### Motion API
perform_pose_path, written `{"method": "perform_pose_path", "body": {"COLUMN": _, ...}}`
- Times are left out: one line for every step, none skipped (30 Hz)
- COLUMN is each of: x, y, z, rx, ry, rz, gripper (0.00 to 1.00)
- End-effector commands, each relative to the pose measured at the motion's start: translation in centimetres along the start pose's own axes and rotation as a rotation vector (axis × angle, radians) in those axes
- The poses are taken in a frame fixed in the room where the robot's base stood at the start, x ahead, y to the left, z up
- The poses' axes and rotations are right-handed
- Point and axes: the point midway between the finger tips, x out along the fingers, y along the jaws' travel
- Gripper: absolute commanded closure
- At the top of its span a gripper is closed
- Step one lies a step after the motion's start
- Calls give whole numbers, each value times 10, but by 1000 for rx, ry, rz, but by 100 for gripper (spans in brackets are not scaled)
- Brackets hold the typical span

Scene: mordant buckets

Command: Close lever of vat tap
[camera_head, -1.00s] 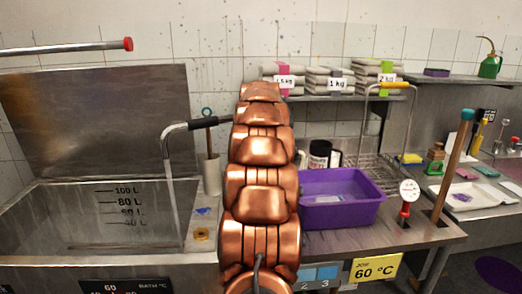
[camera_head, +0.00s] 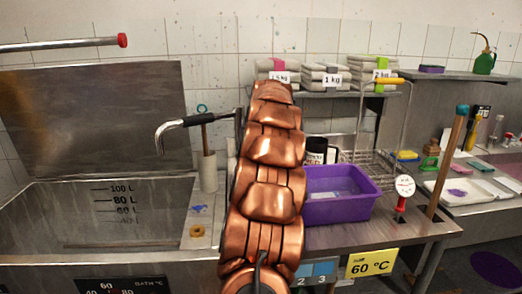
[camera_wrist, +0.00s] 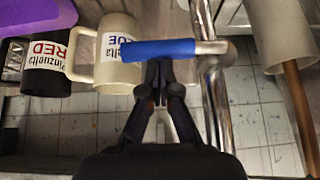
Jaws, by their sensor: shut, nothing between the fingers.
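The vat tap's curved metal spout (camera_head: 166,135) with a black sleeve reaches over the left basin, the vat (camera_head: 110,205), in the head view. No stream hangs from its mouth. In the wrist view, the blue lever (camera_wrist: 157,49) lies crosswise, its right end joined to the upright metal tap pipe (camera_wrist: 218,105). My gripper (camera_wrist: 157,85) is shut and empty, with its fingertips right at the lever's lower edge. I cannot tell whether they touch it. In the head view my copper arm hides the lever and the gripper's fingers.
A cream mug labelled BLUE (camera_wrist: 112,75) stands close left of the lever, with a black mug labelled RED (camera_wrist: 46,82) beyond it. A pale cylinder with a wooden stick (camera_wrist: 280,35) is at right. A purple tub (camera_head: 345,205) and thermometer (camera_head: 402,190) stand on the counter.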

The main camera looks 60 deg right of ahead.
Motion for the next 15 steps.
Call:
{"method": "perform_pose_path", "body": {"x": 0, "y": 0, "z": 0, "rx": 0, "ry": -1, "rz": 1, "gripper": 100}}
{"method": "perform_pose_path", "body": {"x": -1, "y": 0, "z": 0, "rx": 0, "ry": -1, "rz": 1, "gripper": 100}}
{"method": "perform_pose_path", "body": {"x": -2, "y": 0, "z": 0, "rx": 0, "ry": 0, "rz": 1, "gripper": 100}}
{"method": "perform_pose_path", "body": {"x": -3, "y": 0, "z": 0, "rx": 0, "ry": 0, "rz": 0, "gripper": 100}}
{"method": "perform_pose_path", "body": {"x": -5, "y": 0, "z": 0, "rx": -1, "ry": 0, "rz": 0, "gripper": 100}}
{"method": "perform_pose_path", "body": {"x": -7, "y": -1, "z": 0, "rx": -1, "ry": 0, "rz": 0, "gripper": 100}}
{"method": "perform_pose_path", "body": {"x": -10, "y": -2, "z": -1, "rx": -1, "ry": 0, "rz": 0, "gripper": 100}}
{"method": "perform_pose_path", "body": {"x": -13, "y": -2, "z": -1, "rx": -2, "ry": 0, "rz": 0, "gripper": 100}}
{"method": "perform_pose_path", "body": {"x": -17, "y": -4, "z": -1, "rx": -3, "ry": 0, "rz": -1, "gripper": 100}}
{"method": "perform_pose_path", "body": {"x": -21, "y": -5, "z": -1, "rx": -4, "ry": 0, "rz": -2, "gripper": 100}}
{"method": "perform_pose_path", "body": {"x": -25, "y": -6, "z": -1, "rx": -4, "ry": 0, "rz": -2, "gripper": 100}}
{"method": "perform_pose_path", "body": {"x": -32, "y": -7, "z": -2, "rx": -5, "ry": 2, "rz": -3, "gripper": 100}}
{"method": "perform_pose_path", "body": {"x": -37, "y": -8, "z": -3, "rx": -5, "ry": 3, "rz": -3, "gripper": 100}}
{"method": "perform_pose_path", "body": {"x": -42, "y": -9, "z": -4, "rx": -6, "ry": 4, "rz": -4, "gripper": 100}}
{"method": "perform_pose_path", "body": {"x": -49, "y": -11, "z": -4, "rx": -6, "ry": 6, "rz": -5, "gripper": 100}}
